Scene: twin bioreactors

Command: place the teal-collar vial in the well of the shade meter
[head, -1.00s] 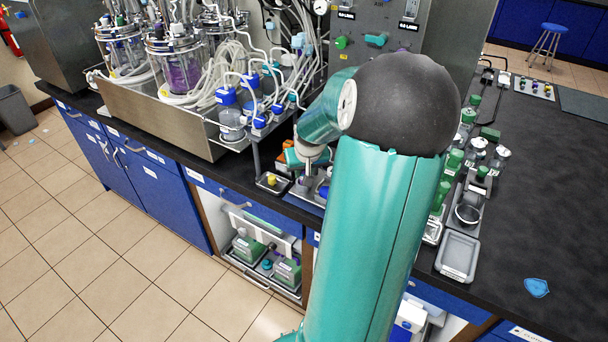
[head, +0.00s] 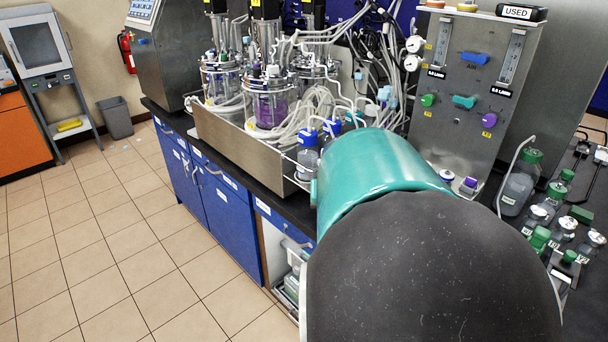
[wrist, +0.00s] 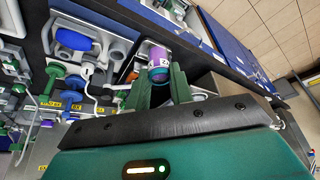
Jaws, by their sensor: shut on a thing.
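My gripper (wrist: 160,84) shows in the wrist view with its two green fingers close together. Between the fingertips is a small vial (wrist: 159,66) with a purple body, a teal band and a pale label with a dark mark. The gripper is shut on it. In the head view my own arm fills the lower middle and hides the gripper and the vial. I cannot pick out the shade meter or its well for sure in either view.
A steel tray (head: 235,150) with glass vessels stands on the dark bench at left. A steel panel (head: 455,125) with coloured knobs stands behind my arm. Green-capped bottles (head: 520,180) crowd the right.

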